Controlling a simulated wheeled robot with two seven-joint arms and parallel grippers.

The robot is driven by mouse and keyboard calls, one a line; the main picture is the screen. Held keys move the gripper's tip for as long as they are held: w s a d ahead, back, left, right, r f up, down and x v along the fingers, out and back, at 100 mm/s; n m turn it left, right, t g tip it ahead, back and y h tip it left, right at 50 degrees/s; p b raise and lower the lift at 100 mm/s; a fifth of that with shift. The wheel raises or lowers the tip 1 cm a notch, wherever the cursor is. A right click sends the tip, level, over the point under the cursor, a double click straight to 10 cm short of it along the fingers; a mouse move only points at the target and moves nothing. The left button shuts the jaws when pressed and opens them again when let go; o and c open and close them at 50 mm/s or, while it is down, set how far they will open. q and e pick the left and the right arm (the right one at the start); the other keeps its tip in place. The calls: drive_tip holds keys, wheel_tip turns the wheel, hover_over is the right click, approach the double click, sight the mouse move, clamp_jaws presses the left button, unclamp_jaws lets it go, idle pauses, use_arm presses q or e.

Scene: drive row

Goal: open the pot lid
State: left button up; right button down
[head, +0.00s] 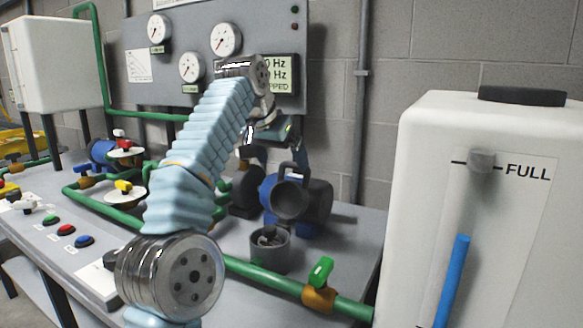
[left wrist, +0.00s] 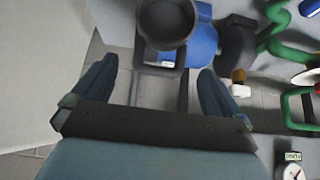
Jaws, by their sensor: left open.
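The pot (head: 270,254) is a small grey cylinder on the bench, and its top is open with dark parts visible inside. Its dark grey round lid (head: 289,202) stands tilted up behind the pot, with a loop handle at its top. My left gripper (head: 284,155) is just above the lid, partly hidden by its own wrist. In the left wrist view the two fingers (left wrist: 160,88) are spread, with the loop handle (left wrist: 183,88) between them and a gap on each side. The round lid (left wrist: 165,22) shows beyond. My right gripper is not in view.
A blue and grey pump (head: 318,207) sits right behind the lid. A green pipe with a green-handled valve (head: 320,272) runs in front of the pot. A large white tank (head: 420,200) stands at the right. A gauge panel (head: 130,50) rises behind.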

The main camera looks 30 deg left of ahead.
use_arm(q)
drive_tip(key=s+b, duration=0.1)
drive_tip(key=s, duration=0.5)
drive_tip(key=shift+s+a+b, duration=0.15)
drive_tip(key=shift+s+b, duration=0.1)
drive_tip(key=shift+b, duration=0.15)
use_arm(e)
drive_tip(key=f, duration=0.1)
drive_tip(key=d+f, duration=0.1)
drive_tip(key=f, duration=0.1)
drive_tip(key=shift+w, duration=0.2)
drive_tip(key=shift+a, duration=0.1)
